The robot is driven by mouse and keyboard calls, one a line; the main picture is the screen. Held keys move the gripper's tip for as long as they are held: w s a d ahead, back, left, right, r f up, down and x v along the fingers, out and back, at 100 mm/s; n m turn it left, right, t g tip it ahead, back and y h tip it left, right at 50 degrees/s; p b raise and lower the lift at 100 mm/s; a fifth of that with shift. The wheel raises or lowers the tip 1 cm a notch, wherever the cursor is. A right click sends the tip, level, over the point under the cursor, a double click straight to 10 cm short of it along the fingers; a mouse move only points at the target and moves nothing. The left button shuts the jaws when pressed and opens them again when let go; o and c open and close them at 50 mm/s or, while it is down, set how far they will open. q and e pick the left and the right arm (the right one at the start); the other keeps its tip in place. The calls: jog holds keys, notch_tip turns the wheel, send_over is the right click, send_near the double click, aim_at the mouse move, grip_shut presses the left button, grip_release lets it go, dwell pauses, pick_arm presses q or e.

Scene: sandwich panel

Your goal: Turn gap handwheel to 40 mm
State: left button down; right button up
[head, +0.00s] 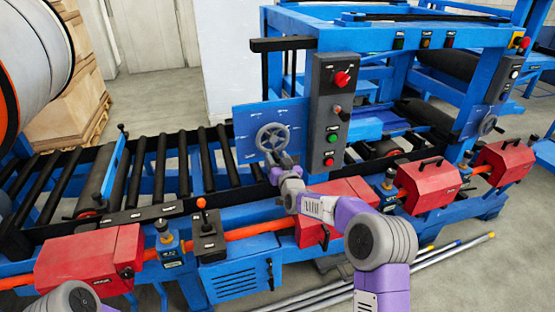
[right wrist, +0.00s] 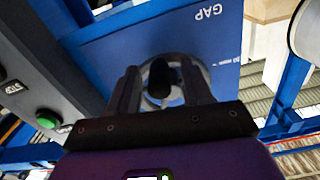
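The grey gap handwheel (head: 272,138) is on a blue plate on the machine's front, left of the dark control column. My right gripper (head: 281,160) is at the wheel's lower edge in the head view. In the right wrist view my right gripper (right wrist: 160,86) has its two fingers apart, one on each side of the wheel's dark knob (right wrist: 160,78). I see space beside the knob, and contact is not clear. The handwheel's ring (right wrist: 178,97) is partly hidden behind the fingers. The word GAP shows upside down on the plate. My left gripper is out of view.
The dark control column (head: 332,115) with red and green buttons stands just right of the wheel. A roller conveyor (head: 180,165) runs to the left. Red boxes (head: 90,262) line the front rail. Rods (head: 400,265) lie on the floor at the front right.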

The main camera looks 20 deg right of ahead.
grip_shut()
